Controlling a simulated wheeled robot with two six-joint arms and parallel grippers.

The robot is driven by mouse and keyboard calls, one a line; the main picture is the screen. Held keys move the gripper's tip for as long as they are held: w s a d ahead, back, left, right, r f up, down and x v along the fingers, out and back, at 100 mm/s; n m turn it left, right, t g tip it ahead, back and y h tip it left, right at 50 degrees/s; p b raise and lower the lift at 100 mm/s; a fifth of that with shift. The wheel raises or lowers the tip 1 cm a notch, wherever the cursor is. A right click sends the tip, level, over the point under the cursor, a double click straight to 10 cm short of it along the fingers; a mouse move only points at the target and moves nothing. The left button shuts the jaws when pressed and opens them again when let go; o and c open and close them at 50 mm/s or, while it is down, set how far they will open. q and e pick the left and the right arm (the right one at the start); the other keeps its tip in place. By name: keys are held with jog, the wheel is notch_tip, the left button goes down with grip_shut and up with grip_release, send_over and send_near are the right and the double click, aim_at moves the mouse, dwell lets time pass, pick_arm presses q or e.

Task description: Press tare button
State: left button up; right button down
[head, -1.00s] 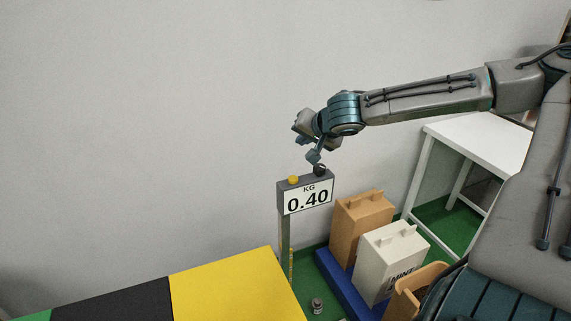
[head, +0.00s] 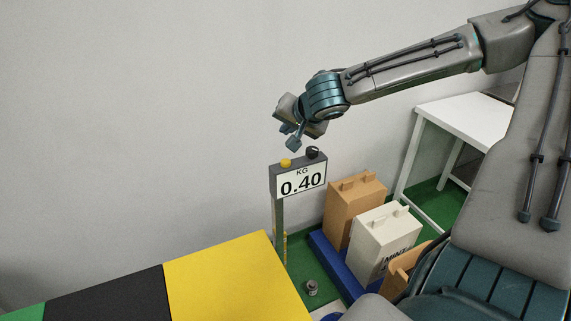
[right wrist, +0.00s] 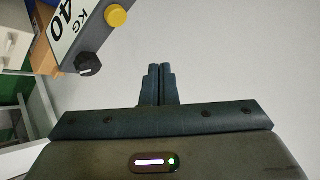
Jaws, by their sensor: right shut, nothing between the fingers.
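The scale display (head: 300,181) reads "KG 0.40" and stands on a post near the wall. On its top are a yellow button (head: 286,163) at the left and a black knob (head: 312,152) at the right. They also show in the right wrist view, the yellow button (right wrist: 117,15) and the black knob (right wrist: 89,64). My right gripper (head: 292,143) is just above the display top, near the yellow button, apart from it as far as I can tell. In the right wrist view its fingers (right wrist: 158,85) are together and empty. The left gripper is out of view.
An orange-brown box (head: 350,208) and a white box (head: 382,243) marked "MINT" stand on a blue platform (head: 330,262) right of the post. A white table (head: 465,118) is behind them. A yellow and black surface (head: 225,275) lies front left.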

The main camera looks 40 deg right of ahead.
jog(key=b, duration=0.4)
send_over(287, 164)
notch_tip(287, 164, down, 6)
jog(key=shift+w+d+r, duration=0.1)
jog(key=shift+d+r, duration=0.05)
jog(key=shift+f+b, duration=0.5)
dwell(1.2)
jog(key=shift+f+b, duration=0.4)
jog(key=shift+b, duration=0.25)
jog(key=shift+f+b, duration=0.55)
jog(key=shift+b, duration=0.15)
dwell(0.6)
jog(key=shift+r, duration=0.1)
jog(key=shift+r+p, duration=0.55)
jog(key=shift+r, duration=0.35)
jog(key=shift+r, duration=0.1)
